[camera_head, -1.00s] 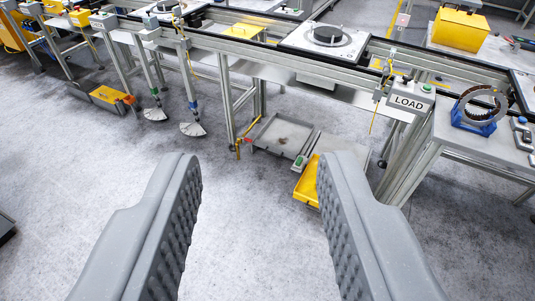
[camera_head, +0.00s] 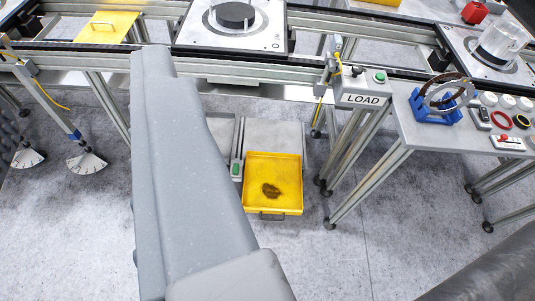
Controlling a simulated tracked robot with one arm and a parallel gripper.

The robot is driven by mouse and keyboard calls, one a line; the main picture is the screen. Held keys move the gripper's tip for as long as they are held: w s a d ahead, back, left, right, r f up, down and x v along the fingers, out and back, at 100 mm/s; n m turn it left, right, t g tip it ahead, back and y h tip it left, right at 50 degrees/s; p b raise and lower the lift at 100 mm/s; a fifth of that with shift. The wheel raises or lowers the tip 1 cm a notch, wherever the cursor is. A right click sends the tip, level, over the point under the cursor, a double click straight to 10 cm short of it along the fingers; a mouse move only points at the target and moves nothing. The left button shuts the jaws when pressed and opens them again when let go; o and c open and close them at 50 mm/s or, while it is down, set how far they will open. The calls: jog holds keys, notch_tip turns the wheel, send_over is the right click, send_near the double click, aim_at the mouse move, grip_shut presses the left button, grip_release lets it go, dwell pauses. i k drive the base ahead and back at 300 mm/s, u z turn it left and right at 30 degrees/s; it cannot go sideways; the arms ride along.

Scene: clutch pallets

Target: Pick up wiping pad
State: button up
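I cannot pick out a wiping pad for sure. Small items lie on the grey side table (camera_head: 421,133) at the right, including several pale round discs (camera_head: 507,101), a red ring (camera_head: 521,121) and a red-and-white piece (camera_head: 508,142); they are too small to identify. My gripper (camera_head: 77,77) is at the left of the view. Its right finger stands large in front of the conveyor, and only a dark textured strip of the left finger shows at the left edge. The fingers are apart with a gap between them, and nothing shows held there.
A yellow tray (camera_head: 290,167) with a brown patch (camera_head: 271,190) sits low under the conveyor. A blue stand (camera_head: 436,112) with metal rings is on the side table by the LOAD sign (camera_head: 363,99). Table legs stand on the floor. The grey floor (camera_head: 340,260) in front is clear.

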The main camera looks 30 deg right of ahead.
aim_at(236, 172)
jog(key=z, duration=0.25)
jog(key=i, duration=0.65)
jog(key=z, duration=0.4)
jog(key=k, duration=0.9)
jog(key=z, duration=0.2)
jog(key=i, duration=0.9)
jog(key=u, duration=0.15)
